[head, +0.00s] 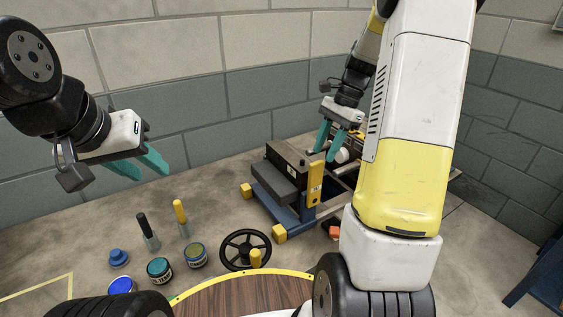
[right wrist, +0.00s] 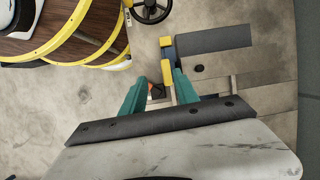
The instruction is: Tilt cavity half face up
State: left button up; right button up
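The mould half, a dark grey block (head: 282,172), sits in a blue stand (head: 262,203) with yellow corner feet and a yellow upright plate (head: 315,183). I take it to be the cavity half; its cavity face cannot be made out. It also shows in the right wrist view as a dark block (right wrist: 212,40). My right gripper (head: 327,148) is above the stand's far right side, its teal fingers apart and empty. In the right wrist view the open fingers (right wrist: 160,92) straddle the line of the yellow plate (right wrist: 167,73), contact unclear. My left gripper (head: 141,170) hangs open and empty, well left of the stand.
A black handwheel (head: 245,238) with a yellow knob stands in front of the stand. Paint pots (head: 160,270) and two brush-like tools (head: 182,220) are on the floor to the left. A grey block wall (head: 180,100) is behind. My right arm hides the floor at right.

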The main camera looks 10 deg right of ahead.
aim_at(309, 183)
jog(key=shift+w+a+f+m+g, duration=0.15)
jog(key=shift+w+f, duration=0.15)
jog(key=shift+f, duration=0.15)
jog(key=shift+w+f+m+g, duration=0.15)
jog(key=shift+w+f, duration=0.15)
jog(key=shift+f, duration=0.15)
jog(key=x, duration=0.7)
jog(key=shift+a+f, duration=0.2)
jog(key=shift+f, duration=0.1)
jog(key=shift+c, duration=0.5)
grip_shut()
